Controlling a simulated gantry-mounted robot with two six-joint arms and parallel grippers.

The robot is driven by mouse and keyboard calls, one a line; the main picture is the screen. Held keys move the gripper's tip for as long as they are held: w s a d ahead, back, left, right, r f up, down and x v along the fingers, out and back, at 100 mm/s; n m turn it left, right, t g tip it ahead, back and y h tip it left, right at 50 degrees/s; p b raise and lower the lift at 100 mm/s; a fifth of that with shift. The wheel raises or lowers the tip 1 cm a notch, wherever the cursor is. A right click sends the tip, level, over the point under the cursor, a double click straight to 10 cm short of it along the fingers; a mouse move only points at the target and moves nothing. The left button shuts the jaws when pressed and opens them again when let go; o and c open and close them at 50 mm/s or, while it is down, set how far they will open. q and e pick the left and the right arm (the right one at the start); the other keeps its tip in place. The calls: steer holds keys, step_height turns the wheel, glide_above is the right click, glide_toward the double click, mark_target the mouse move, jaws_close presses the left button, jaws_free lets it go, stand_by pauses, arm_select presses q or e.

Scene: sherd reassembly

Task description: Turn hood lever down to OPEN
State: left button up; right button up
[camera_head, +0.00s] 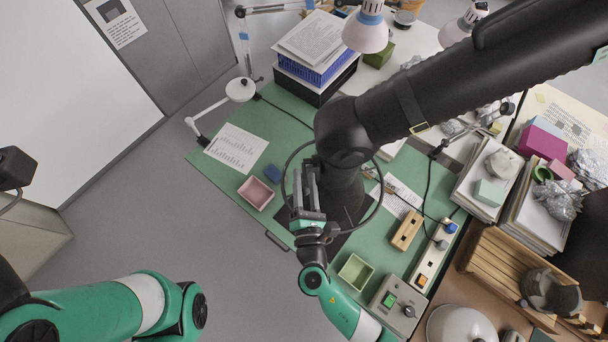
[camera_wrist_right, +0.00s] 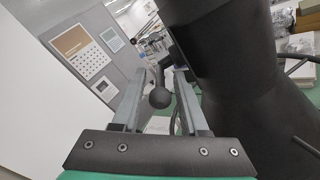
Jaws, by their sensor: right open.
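The black extraction hood (camera_head: 343,195) hangs from a thick black duct above the green work mat. In the right wrist view the hood's dark body (camera_wrist_right: 245,85) fills the right side. The hood lever's dark ball knob (camera_wrist_right: 159,97) shows in that view between my right gripper's two fingers, with a short stem rising from it. My right gripper (camera_head: 304,172) is open beside the left side of the hood. In the wrist view its fingers (camera_wrist_right: 160,75) stand on either side of the knob, with a gap visible on each side. Any OPEN marking is not readable. My left gripper is out of view.
A thin black ring (camera_head: 287,168) surrounds the hood's lower end. A pink tray (camera_head: 256,193), blue block (camera_head: 266,164), green tray (camera_head: 355,272) and switch box (camera_head: 397,304) lie around it. A white lamp (camera_head: 366,33) stands behind.

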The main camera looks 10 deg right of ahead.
jaws_close()
stand_by(1.4)
